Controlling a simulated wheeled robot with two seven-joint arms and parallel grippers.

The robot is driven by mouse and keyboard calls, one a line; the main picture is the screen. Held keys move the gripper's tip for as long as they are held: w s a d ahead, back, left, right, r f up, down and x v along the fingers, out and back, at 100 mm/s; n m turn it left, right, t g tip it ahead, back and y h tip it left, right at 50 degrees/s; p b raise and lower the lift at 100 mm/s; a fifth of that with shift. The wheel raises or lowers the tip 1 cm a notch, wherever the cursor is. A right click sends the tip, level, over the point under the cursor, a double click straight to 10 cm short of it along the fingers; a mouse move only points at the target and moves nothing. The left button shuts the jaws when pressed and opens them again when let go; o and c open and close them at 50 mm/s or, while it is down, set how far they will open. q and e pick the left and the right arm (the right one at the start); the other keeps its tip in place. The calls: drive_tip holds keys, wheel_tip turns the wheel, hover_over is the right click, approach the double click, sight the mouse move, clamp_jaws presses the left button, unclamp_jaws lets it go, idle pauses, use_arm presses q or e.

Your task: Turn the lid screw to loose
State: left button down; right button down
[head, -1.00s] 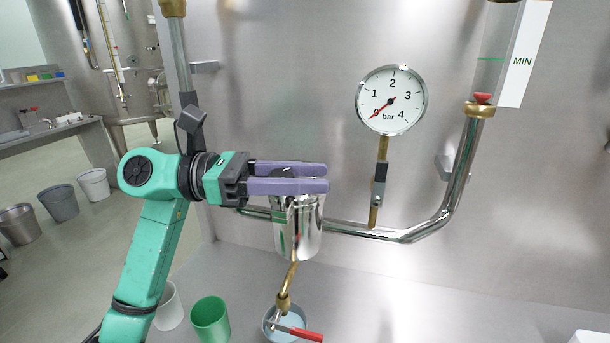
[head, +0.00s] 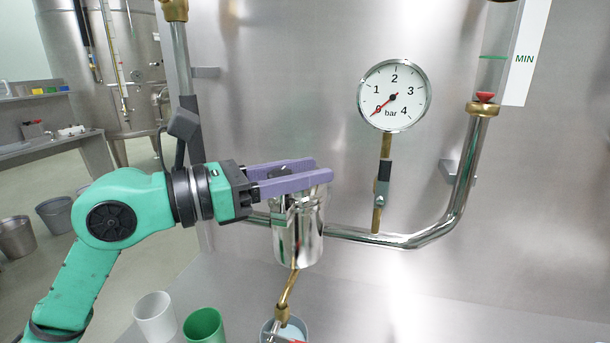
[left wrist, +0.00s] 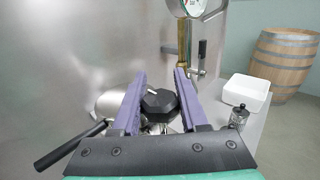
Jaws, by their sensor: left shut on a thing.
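The lid screw has a dark faceted knob (left wrist: 158,104), seen in the left wrist view between the two purple fingers. It sits on top of a shiny steel pot (head: 299,238) that hangs on the pipe in front of the vat. My left gripper (head: 292,180) comes in from the left, level over the pot's top, and is shut on the knob. It also shows in the left wrist view (left wrist: 157,88). In the head view the fingers mostly hide the knob. My right gripper is in neither view.
A steel pipe (head: 385,239) runs right from the pot, below a pressure gauge (head: 394,95) reading near zero. A brass outlet (head: 285,296) hangs below. White (head: 155,317) and green (head: 204,326) cups stand lower left. A black-handled lever (left wrist: 70,146) lies close to the left wrist.

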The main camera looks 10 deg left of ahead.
use_arm(q)
drive_tip(key=shift+a+n+t+y, duration=0.1)
drive_tip(key=shift+n+t+y, duration=0.2)
drive_tip(key=shift+c, duration=2.1)
unclamp_jaws()
drive_tip(key=b+v, duration=0.7)
drive_tip(key=v, duration=0.7)
drive_tip(key=shift+s+a, duration=0.2)
